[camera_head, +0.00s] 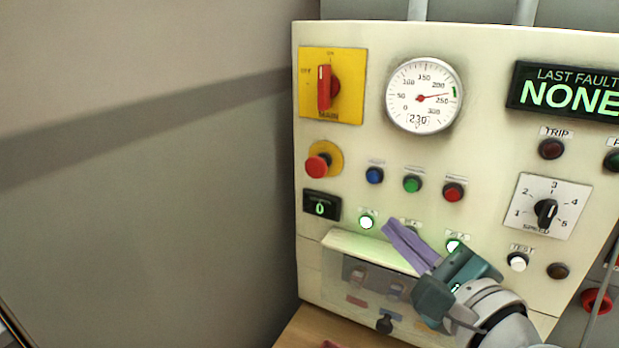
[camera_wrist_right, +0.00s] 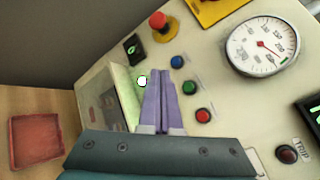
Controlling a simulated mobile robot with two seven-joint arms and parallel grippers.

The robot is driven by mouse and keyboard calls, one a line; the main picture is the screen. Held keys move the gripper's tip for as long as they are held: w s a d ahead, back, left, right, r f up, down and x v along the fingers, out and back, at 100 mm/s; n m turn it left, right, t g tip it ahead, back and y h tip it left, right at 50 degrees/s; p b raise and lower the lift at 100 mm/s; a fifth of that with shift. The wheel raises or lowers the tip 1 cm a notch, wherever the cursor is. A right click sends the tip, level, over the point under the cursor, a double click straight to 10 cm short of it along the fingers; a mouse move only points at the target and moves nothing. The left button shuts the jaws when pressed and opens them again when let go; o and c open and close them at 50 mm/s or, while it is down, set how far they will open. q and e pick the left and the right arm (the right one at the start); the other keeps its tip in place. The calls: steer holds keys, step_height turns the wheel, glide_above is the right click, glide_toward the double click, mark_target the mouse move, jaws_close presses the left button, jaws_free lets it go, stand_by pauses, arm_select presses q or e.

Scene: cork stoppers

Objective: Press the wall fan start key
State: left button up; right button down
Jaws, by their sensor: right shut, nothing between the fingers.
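The cream control panel (camera_head: 480,55) carries a row of blue (camera_head: 374,175), green (camera_head: 412,184) and red (camera_head: 453,192) buttons. Below are a lit white-green button (camera_head: 367,220) and another lit button (camera_head: 454,245); a label between them is partly covered by my gripper. Labels are too small to read, so I cannot tell which is the fan start key. My right gripper (camera_head: 388,226) is shut and empty, its purple fingers pointing at the panel just right of the left lit button. In the wrist view, its tips (camera_wrist_right: 160,77) overlap the panel near that lit button (camera_wrist_right: 142,81); contact is unclear.
A clear cover (camera_head: 345,240) juts out below the lit buttons. A red emergency knob (camera_head: 317,167), red main switch (camera_head: 325,87), dial gauge (camera_head: 424,96) and speed knob (camera_head: 546,212) surround the buttons. A red tray (camera_wrist_right: 37,139) lies on the wooden surface (camera_wrist_right: 25,98).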

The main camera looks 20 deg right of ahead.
mark_target(411, 186)
steer(key=w+d+b, duration=0.4)
steer(key=w+d, duration=0.1)
steer(key=d, duration=0.1)
steer(key=shift+w+d, duration=0.35)
stand_by(0.3)
stand_by(1.2)
stand_by(0.7)
steer(key=shift+w+d+b, duration=0.3)
steer(key=shift+d, duration=0.05)
